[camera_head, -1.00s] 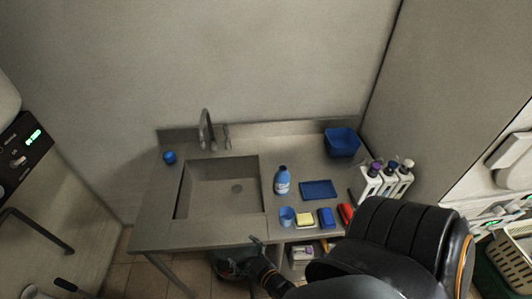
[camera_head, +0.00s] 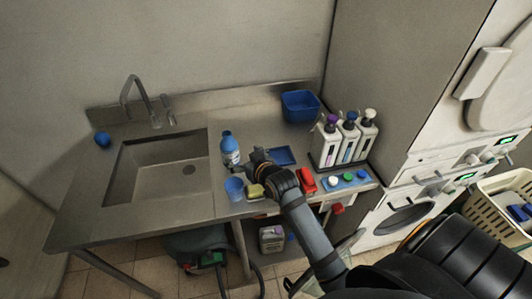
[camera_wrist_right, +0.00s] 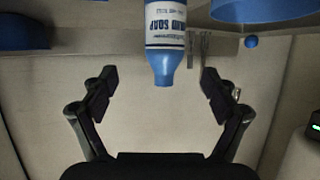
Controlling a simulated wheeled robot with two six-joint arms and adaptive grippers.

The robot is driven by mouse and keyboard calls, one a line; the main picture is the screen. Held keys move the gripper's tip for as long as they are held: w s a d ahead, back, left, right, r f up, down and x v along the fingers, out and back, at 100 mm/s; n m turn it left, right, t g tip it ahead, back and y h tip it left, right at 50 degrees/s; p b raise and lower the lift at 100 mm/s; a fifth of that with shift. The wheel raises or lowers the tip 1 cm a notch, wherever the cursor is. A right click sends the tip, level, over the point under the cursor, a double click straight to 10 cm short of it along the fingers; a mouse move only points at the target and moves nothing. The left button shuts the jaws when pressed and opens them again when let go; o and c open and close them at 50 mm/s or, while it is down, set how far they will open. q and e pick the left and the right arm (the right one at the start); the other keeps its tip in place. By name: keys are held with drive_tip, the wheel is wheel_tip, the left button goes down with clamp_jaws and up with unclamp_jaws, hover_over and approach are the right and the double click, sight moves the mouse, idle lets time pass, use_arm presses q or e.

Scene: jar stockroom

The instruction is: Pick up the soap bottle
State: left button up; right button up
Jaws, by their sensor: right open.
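The soap bottle (camera_head: 230,150) is blue with a white label and stands upright on the steel counter (camera_head: 188,225), right of the sink. In the right wrist view the bottle (camera_wrist_right: 165,30) appears upside down, with its blue cap end toward the gap between my fingers. My right gripper (camera_head: 250,160) is close to the bottle's right side in the head view. My left gripper is not in view.
A blue cup (camera_head: 234,189) and a yellow sponge (camera_head: 256,191) are close in front of the bottle. A blue tray (camera_head: 283,154) lies behind my wrist. White dispenser bottles (camera_head: 346,140) and a blue basin (camera_head: 300,106) stand farther right. The sink (camera_head: 150,180) is left.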

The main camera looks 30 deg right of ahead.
sight(233, 150)
drive_tip(key=x, duration=0.3)
drive_tip(key=p+x, duration=0.1)
drive_tip(key=shift+w+a+r, duration=0.1)
drive_tip(key=shift+w+a, duration=0.25)
drive_tip(key=shift+w+d+f, duration=0.1)
drive_tip(key=shift+w+f, duration=0.15)
drive_tip(key=shift+w, duration=0.05)
drive_tip(key=shift+d, duration=0.1)
drive_tip(key=shift+w, duration=0.2)
drive_tip(key=x, duration=0.1)
drive_tip(key=p+x, duration=0.1)
drive_tip(key=x, duration=0.3)
drive_tip(key=shift+s+a+f, duration=0.1)
drive_tip(key=shift+a, duration=0.15)
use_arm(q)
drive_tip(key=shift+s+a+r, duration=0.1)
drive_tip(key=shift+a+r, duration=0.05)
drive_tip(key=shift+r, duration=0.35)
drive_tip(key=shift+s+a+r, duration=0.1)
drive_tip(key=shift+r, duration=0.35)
use_arm(e)
drive_tip(key=shift+s, duration=0.1)
drive_tip(key=shift+c, duration=0.2)
